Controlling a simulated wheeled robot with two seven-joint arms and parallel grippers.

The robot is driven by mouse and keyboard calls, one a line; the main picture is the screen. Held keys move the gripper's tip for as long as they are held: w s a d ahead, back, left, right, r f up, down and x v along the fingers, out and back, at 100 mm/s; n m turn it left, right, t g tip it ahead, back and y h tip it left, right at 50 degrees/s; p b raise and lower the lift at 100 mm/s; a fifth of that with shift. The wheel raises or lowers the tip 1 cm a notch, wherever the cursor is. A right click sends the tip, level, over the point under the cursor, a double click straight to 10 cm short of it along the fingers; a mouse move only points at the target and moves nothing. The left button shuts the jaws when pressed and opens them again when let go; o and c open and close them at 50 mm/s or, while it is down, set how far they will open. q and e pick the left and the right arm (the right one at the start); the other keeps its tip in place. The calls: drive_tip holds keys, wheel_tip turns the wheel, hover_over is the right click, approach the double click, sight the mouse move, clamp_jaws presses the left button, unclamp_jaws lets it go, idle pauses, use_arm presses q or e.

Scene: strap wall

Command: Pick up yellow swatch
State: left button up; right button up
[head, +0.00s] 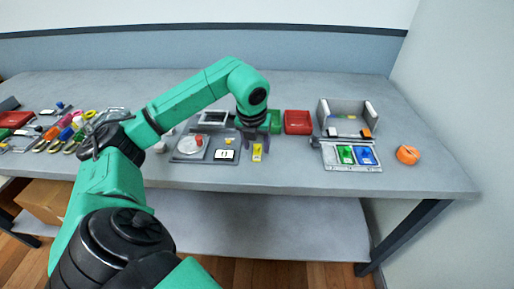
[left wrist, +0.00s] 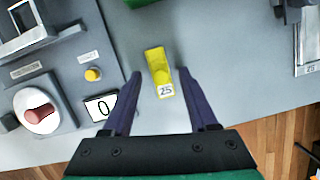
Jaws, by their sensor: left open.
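The yellow swatch (head: 257,152) lies on the grey table near its front edge. In the left wrist view the swatch (left wrist: 158,70) is a yellow piece with a white label reading 25 at its near end. My left gripper (head: 256,143) is above it, with its fingers pointing down. In the left wrist view the left gripper (left wrist: 160,78) is open, one dark finger on each side of the swatch, with table visible between each finger and the swatch. The gripper holds nothing. My right gripper does not show.
A grey device (head: 186,158) with a dish, a yellow button and a small display stands just left of the swatch. A green bin and a red bin (head: 298,122) stand behind. A grey tray (head: 331,165) with green and blue pieces and an orange object (head: 407,154) are to the right.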

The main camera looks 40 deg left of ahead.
use_arm(q)
drive_tip(key=shift+f, duration=0.15)
clamp_jaws()
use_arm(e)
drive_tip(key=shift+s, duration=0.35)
